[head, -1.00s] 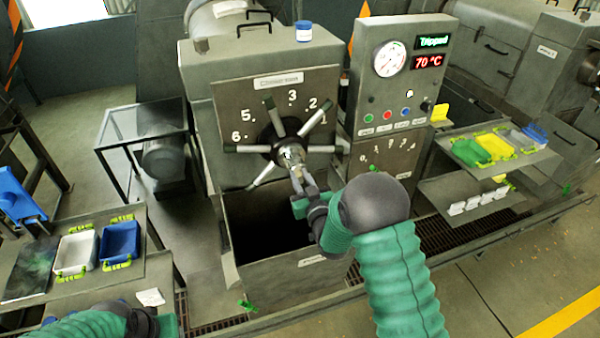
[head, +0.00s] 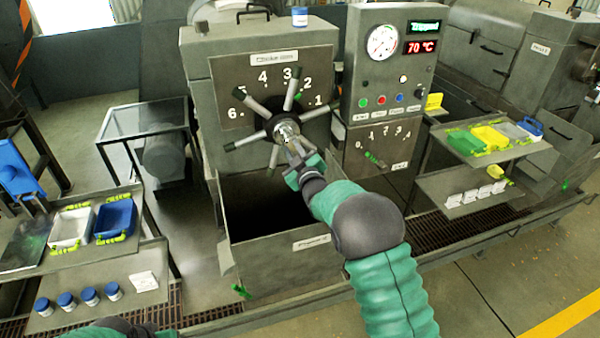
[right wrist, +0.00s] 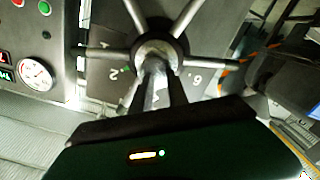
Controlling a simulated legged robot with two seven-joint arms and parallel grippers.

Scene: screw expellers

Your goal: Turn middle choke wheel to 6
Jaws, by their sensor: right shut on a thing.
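The choke wheel (head: 284,131) has several spokes with dark grips around a metal hub. It stands before a panel (head: 232,75) marked 1 to 6. One upper spoke points near the 3, another partly covers the 5, and a lower left spoke lies below the 6. My right gripper (head: 298,151) is shut on the hub at the wheel's centre. In the right wrist view the fingers (right wrist: 155,88) meet the wheel hub (right wrist: 158,50), with spokes spreading around it. My left arm shows only at the bottom left edge; its gripper is out of view.
An open bin (head: 275,265) lies below the wheel. A control box (head: 390,75) with gauge, buttons and 70 °C display stands right of it. A tray table (head: 470,165) is at right. Blue-lidded jars (head: 90,295) stand on a lower left shelf.

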